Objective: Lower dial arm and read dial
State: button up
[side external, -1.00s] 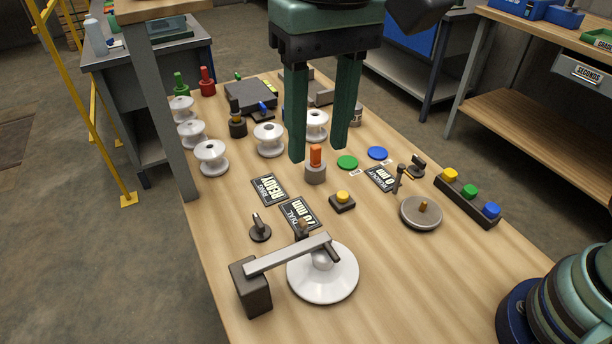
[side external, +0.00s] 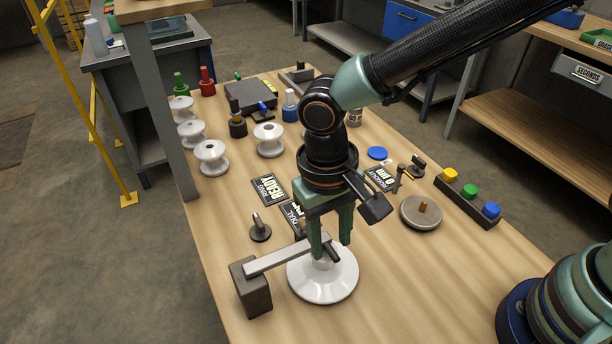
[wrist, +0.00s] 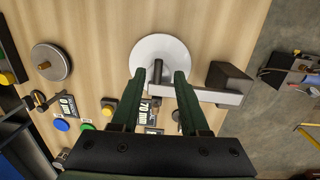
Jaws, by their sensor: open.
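The grey dial arm (side external: 283,257) runs from a dark block (side external: 252,290) out over a white disc insulator (side external: 323,280). In the wrist view the arm (wrist: 222,98) ends in a dark handle (wrist: 155,76) above the insulator (wrist: 160,50). My gripper (side external: 331,248) is open, pointing down at the arm's free end. In the wrist view my gripper's fingertips (wrist: 160,73) stand on either side of the dark handle; I cannot tell whether either touches it. The dial sign (wrist: 153,108) lies partly behind my fingers, and its number is hard to read.
Several white spool insulators (side external: 211,157) stand at the left edge. A ready sign (side external: 270,189) lies left of my gripper. A round grey plate (side external: 421,212) and a button strip (side external: 467,197) are on the right.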

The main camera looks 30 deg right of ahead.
jog(key=shift+d+f, duration=0.1)
jog(key=shift+f, duration=0.75)
grip_shut()
jog(key=shift+a+r, duration=0.25)
dwell(0.7)
